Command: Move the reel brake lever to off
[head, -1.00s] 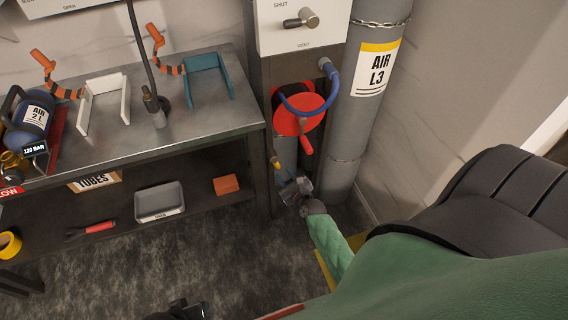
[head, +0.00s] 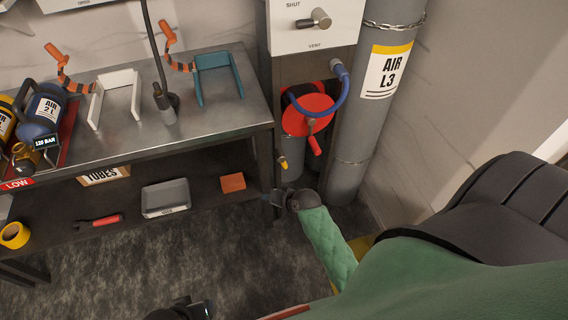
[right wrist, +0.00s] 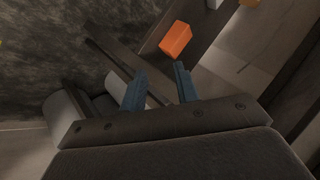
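The hose reel (head: 318,104) is a red disc with a blue hose, below the white vent panel. A red handle (head: 314,146) sticks out at its lower side. A small yellow-tipped lever (head: 283,164) hangs at the reel's lower left. I cannot tell for certain which is the brake lever, and no off mark is readable. My right gripper (head: 272,198) is below and slightly left of the yellow tip, apart from it. In the right wrist view its blue fingers (right wrist: 158,88) are apart with nothing between them. A dark part at the bottom edge may be my left gripper (head: 190,309); its fingers are unclear.
A grey cylinder labelled AIR L3 (head: 385,75) stands right of the reel. The steel bench (head: 215,128) is left. An orange block (head: 232,182), also in the right wrist view (right wrist: 175,40), and a grey tray (head: 166,197) lie on its lower shelf. A dark bench leg is close to my right gripper.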

